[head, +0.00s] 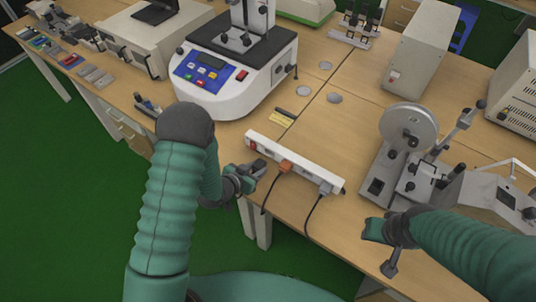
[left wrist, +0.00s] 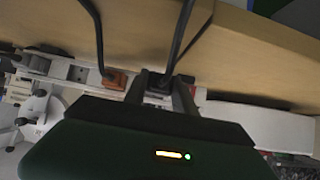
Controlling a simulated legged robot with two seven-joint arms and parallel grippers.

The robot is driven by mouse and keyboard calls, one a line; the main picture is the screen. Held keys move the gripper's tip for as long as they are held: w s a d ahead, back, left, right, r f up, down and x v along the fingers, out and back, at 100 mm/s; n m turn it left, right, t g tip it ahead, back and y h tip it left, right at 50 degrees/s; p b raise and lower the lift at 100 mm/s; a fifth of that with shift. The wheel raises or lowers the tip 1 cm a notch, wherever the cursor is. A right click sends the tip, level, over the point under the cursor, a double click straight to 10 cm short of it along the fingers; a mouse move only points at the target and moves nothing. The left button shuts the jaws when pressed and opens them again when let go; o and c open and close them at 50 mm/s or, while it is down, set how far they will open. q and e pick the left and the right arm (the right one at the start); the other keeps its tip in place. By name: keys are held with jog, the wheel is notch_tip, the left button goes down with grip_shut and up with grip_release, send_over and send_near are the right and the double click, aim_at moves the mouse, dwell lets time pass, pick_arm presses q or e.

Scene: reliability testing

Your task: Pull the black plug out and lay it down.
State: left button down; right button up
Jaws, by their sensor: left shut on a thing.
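A white power strip (head: 304,163) lies along the front edge of the table. My left gripper (head: 254,169) is at the strip's left part, shut on the black plug (left wrist: 156,83). In the left wrist view the plug sits between the two fingers, close against the strip (left wrist: 80,73), with its black cable running up. I cannot tell whether its pins are still in the socket. My right gripper (head: 379,243) hangs near the front edge at the right, away from the strip; its finger opening is unclear.
An orange plug (head: 286,165) and a grey plug (head: 326,187) are in the strip, their cables hanging over the front edge. A white device with a blue panel (head: 209,73) stands behind. A machine with a round disc (head: 408,127) stands right. Bare tabletop (head: 345,128) lies behind the strip.

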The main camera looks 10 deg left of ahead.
pick_arm(q)
jog(key=shift+f+b, duration=1.05)
jog(key=shift+f, duration=0.15)
jog(key=c, duration=0.9)
grip_release()
jog(key=shift+r, duration=0.1)
jog(key=p+v, duration=0.7)
jog(key=v, duration=0.9)
jog(key=shift+s+a+r, duration=0.2)
jog(key=shift+s+r, duration=0.05)
